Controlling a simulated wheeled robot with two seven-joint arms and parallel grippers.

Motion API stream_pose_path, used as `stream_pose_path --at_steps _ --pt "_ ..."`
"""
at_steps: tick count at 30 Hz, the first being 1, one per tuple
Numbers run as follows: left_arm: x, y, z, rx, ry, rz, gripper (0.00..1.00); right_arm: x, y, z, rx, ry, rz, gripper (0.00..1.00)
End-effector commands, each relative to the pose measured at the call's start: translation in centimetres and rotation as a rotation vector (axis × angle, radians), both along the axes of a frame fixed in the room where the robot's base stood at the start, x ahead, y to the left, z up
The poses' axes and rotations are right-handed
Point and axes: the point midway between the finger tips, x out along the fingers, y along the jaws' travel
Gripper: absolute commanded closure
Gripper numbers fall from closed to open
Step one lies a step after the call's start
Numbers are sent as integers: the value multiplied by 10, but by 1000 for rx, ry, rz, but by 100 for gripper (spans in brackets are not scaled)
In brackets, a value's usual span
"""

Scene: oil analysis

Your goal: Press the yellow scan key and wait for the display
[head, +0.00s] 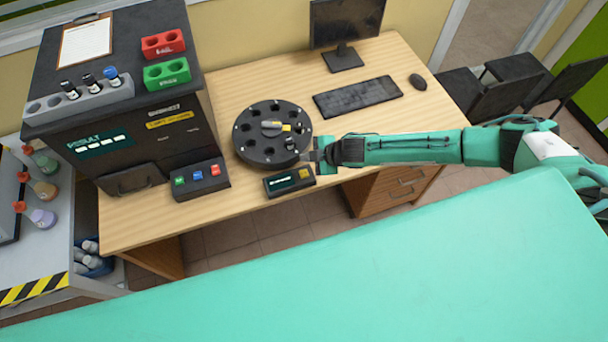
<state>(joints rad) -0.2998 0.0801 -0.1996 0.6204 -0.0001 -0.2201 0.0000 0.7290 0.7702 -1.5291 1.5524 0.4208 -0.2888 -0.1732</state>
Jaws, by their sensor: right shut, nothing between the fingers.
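The yellow scan key (304,174) sits at the right end of a small black box near the front edge of the wooden desk. The box's dark display (283,184) carries a short light line, too small to read. My right gripper (312,157) reaches in from the right, shut and empty. Its tip is just behind the yellow key, beside the round carousel; I cannot tell if it touches anything. My left gripper is not in view.
The black carousel (254,151) stands right behind the box, with a vial near its right side. The dark analyser (125,110), with a RESULT panel (103,141), and a three-button box (200,187) are at left. A keyboard (358,97) and monitor (345,22) stand behind.

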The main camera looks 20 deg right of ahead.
Motion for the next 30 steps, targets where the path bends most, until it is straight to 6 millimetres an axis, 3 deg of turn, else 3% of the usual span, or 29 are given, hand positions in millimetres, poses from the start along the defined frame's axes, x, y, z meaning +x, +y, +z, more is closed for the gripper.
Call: stream_pose_path --at_steps 1,6,13,30 --pt "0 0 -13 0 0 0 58 0 0 -13 -1 0 1 100" --pt "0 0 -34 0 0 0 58 0 0 -34 -1 0 1 100" --pt "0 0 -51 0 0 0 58 0 0 -57 0 0 0 100" --pt "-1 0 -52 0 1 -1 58 0 0 -62 0 0 0 100"
